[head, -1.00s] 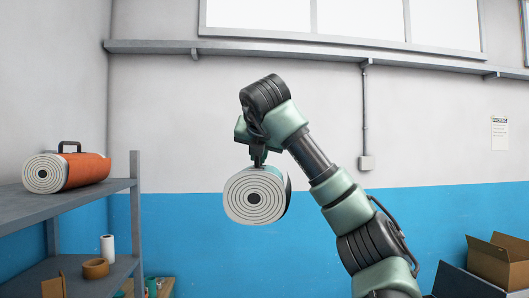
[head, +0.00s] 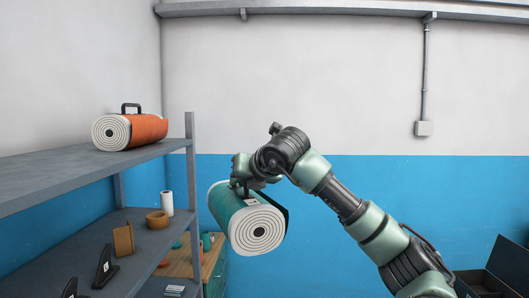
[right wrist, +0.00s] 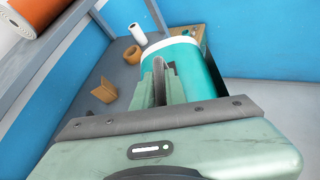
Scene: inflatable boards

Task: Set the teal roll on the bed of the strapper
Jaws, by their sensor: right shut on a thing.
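The teal roll (head: 231,208) hangs in the air in the head view, its white spiral end (head: 258,231) facing me. My right gripper (head: 244,186) is shut on the handle on top of the roll. In the right wrist view the teal roll (right wrist: 203,73) shows beyond the fingers of my right gripper (right wrist: 160,80), which hide its handle. My left gripper is not in view. I cannot make out a strapper in these frames.
A grey shelf rack (head: 60,180) stands at the left, with an orange roll (head: 148,130) on its upper shelf. Its lower shelf holds a tape ring (head: 157,219), a white roll (head: 167,203) and brackets. A wooden-topped bench (head: 208,255) stands behind the teal roll.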

